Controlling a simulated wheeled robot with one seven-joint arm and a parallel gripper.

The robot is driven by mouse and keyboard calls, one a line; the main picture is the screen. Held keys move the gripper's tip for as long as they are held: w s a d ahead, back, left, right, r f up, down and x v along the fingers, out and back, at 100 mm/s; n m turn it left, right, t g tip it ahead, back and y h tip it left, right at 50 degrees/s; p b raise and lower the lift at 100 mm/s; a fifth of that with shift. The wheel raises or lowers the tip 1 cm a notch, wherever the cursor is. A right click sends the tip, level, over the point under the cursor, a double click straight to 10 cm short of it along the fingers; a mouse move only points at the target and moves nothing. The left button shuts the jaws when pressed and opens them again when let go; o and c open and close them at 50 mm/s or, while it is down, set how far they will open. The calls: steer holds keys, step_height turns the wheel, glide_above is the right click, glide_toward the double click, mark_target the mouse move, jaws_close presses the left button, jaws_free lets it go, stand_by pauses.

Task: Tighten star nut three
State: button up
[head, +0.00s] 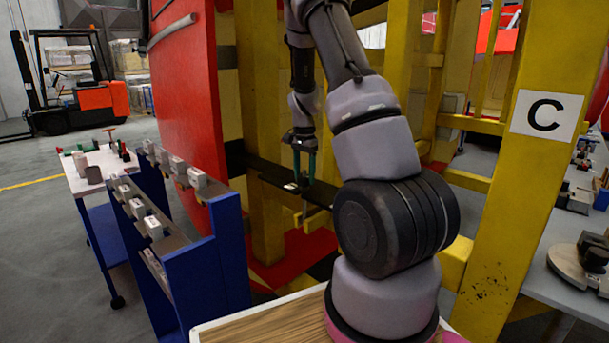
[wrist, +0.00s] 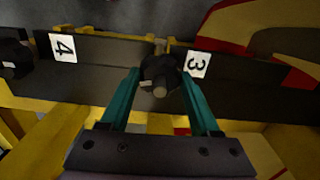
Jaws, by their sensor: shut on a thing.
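Star nut three (wrist: 161,74) is a dark knob with a light stud end, in the middle of the wrist view. It sits on a black bar (wrist: 105,76) beside a white label marked 3 (wrist: 197,64). My gripper (wrist: 158,80) has teal fingers, one on each side of the nut, shut on it. In the head view my gripper (head: 305,172) points down at the black bar (head: 270,176) by the yellow frame. The nut is too small to make out there.
Another dark nut (wrist: 14,58) stands at the left by a label marked 4 (wrist: 63,47). Yellow posts (head: 405,60) and a red panel (head: 185,95) flank my arm. A blue rack (head: 205,270) with small boxes and a white-topped cart (head: 95,170) stand left.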

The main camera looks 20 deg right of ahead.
steer(key=shift+m, duration=0.5)
steer(key=o, duration=1.4)
step_height(320, 180, up, 11)
steer(key=shift+f, duration=0.1)
